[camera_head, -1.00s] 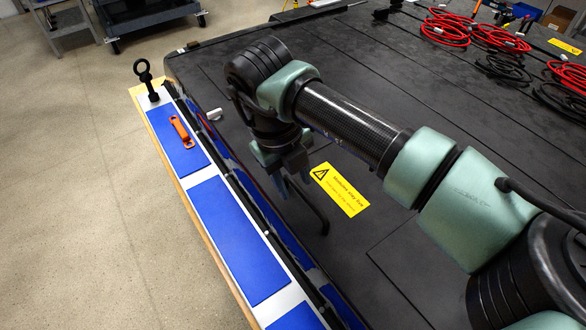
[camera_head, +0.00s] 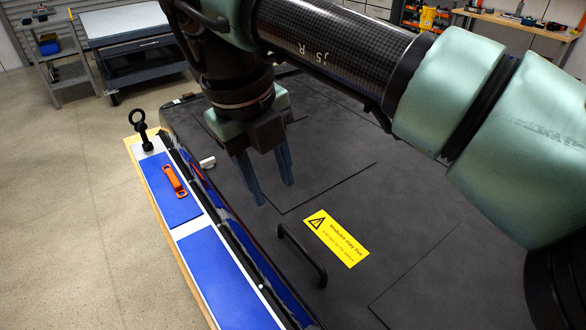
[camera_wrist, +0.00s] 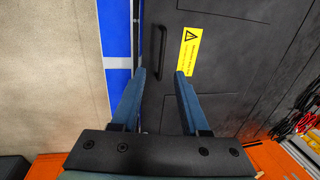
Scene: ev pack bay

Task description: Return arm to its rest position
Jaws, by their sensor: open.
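My gripper (camera_head: 268,182) is open and empty, raised above the dark pack lid (camera_head: 350,190) with its blue fingers pointing down. In the wrist view, my gripper (camera_wrist: 160,78) shows both fingers spread with nothing between them. A black bar handle (camera_head: 303,254) stands on the lid below and to the right of the fingers; it also shows in the wrist view (camera_wrist: 161,48). A yellow warning label (camera_head: 336,238) lies on the lid beside the handle. My arm spans the upper right of the head view and hides part of the lid and room.
A blue and white strip (camera_head: 205,245) runs along the lid's left edge, bearing an orange handle piece (camera_head: 174,182) and a black eyebolt (camera_head: 140,128). A grey cart (camera_head: 130,50) and a workbench (camera_head: 520,30) stand behind. The floor at left is clear.

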